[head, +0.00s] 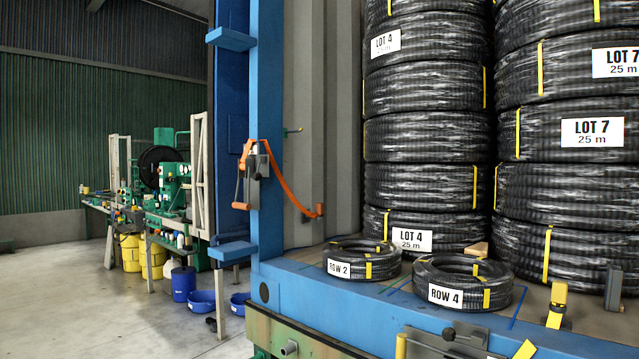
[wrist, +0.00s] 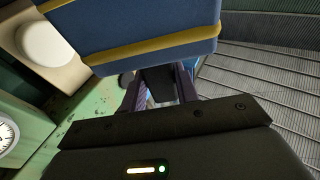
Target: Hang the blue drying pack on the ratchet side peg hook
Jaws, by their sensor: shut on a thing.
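In the wrist view my gripper (wrist: 157,88) is shut, and the blue drying pack (wrist: 150,22) with its yellow band fills the top, just beyond the fingers. The part between the fingers is dark and mostly hidden, so the exact grip point is unclear. In the head view the ratchet (head: 255,165) with an orange strap is fixed to the blue post. My gripper and the pack do not show in the head view.
In the wrist view a worn green surface (wrist: 75,110), a white round knob (wrist: 45,43) and a gauge (wrist: 6,132) lie at the left. In the head view hose coils (head: 428,128) stand stacked at the right. The floor (head: 90,300) at the left is clear.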

